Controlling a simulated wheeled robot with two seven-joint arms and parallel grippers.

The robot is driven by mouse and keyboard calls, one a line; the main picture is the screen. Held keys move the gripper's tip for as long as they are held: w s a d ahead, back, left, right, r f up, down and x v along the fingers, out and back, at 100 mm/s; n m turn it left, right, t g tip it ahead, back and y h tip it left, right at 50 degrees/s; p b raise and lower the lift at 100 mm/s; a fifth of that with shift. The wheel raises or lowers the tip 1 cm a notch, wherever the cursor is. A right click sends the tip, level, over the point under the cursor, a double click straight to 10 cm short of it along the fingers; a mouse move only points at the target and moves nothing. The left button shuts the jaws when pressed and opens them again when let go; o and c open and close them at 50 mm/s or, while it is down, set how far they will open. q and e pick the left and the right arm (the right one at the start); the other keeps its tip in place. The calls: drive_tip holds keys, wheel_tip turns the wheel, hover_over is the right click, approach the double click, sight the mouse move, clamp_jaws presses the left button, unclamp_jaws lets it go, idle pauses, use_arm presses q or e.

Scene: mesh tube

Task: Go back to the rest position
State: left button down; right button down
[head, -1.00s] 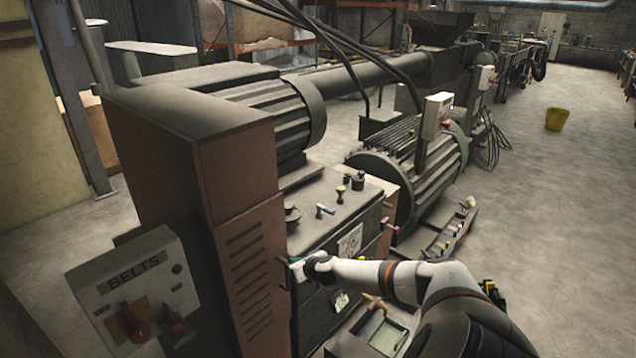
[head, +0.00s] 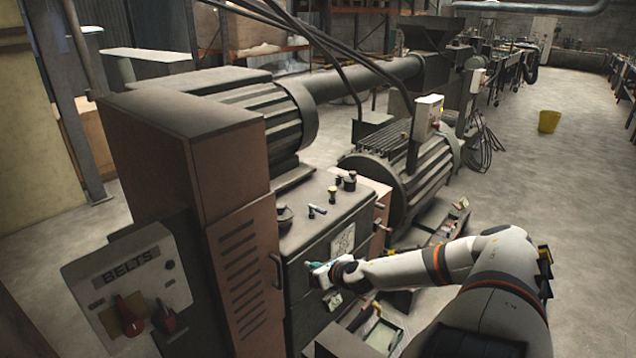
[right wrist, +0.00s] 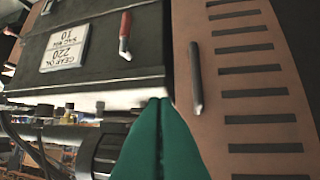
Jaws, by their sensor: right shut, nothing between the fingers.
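My right gripper (head: 314,267) is at the end of the white arm that comes in from the right. It hangs in front of the dark gearbox (head: 310,248) of the machine, below the white label (head: 343,240). In the right wrist view its two teal fingers (right wrist: 159,101) are pressed together with nothing between them. There the fingertips point at the gap between the dark gearbox and the brown vented door (right wrist: 245,100). I cannot tell how far they are from the surfaces. My left gripper is not in view.
The brown vented cabinet (head: 170,150) with a door handle (head: 278,270) stands left of my gripper. A grey BELTS panel (head: 125,290) is at the lower left. A tray (head: 385,335) lies below my right forearm. Open floor (head: 530,200) extends right, with a yellow bucket (head: 549,121).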

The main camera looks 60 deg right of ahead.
drive_tip(key=shift+s+r, duration=0.1)
drive_tip(key=shift+s, duration=0.05)
drive_tip(key=s+a+f+m+g+b, duration=0.1)
drive_tip(key=s+a+f+m+g, duration=0.1)
drive_tip(key=s+f+m, duration=0.55)
drive_tip(key=s+a+f+m+g, duration=0.1)
drive_tip(key=s+f+m+g, duration=0.2)
drive_tip(key=f, duration=0.8)
drive_tip(key=s+a+f+m+b, duration=0.1)
drive_tip(key=s+a+f+m, duration=0.1)
drive_tip(key=s+f+m, duration=0.6)
drive_tip(key=s+a+f+m+g+y, duration=0.1)
drive_tip(key=s+a+f+m, duration=0.2)
drive_tip(key=s+a+f, duration=0.3)
drive_tip(key=s+a+f+m+g+y, duration=0.1)
drive_tip(key=s+a+f+m, duration=0.3)
drive_tip(key=a, duration=1)
drive_tip(key=s+a+f+m+g+y, duration=0.2)
drive_tip(key=s+a+f+m+g, duration=0.1)
drive_tip(key=s+a+f, duration=0.6)
drive_tip(key=shift+a+m+b, duration=0.35)
drive_tip(key=shift+a+m, duration=0.3)
drive_tip(key=shift+a, duration=0.35)
drive_tip(key=shift+f, duration=0.1)
